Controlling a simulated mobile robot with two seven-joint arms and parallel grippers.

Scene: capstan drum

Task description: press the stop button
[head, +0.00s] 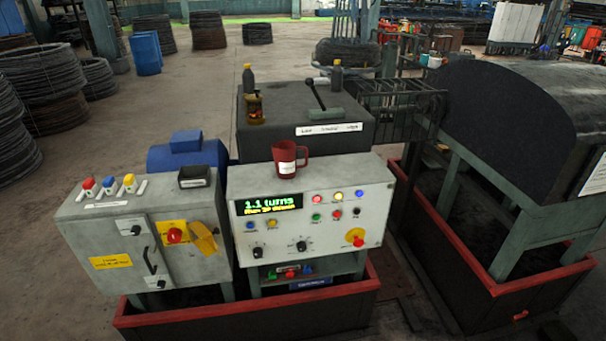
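A light grey control panel (376,200) stands in the middle of the head view. Its display (268,204) reads "1.1 turns" in green, with a smaller yellow line below. A large red mushroom button (355,238) on a yellow plate sits at its lower right. Smaller round buttons or lamps sit above it, including a green one (316,217) and a red one (337,215). Their labels are too small to read, so I cannot tell which is marked stop. Neither of my grippers is in view.
A red mug (289,158) stands on the panel's top edge. Bottles (249,80) and a lever (316,95) are on the dark box behind. A grey cabinet (110,245) with a red knob on yellow stands left. A red-rimmed tray (250,308) runs below.

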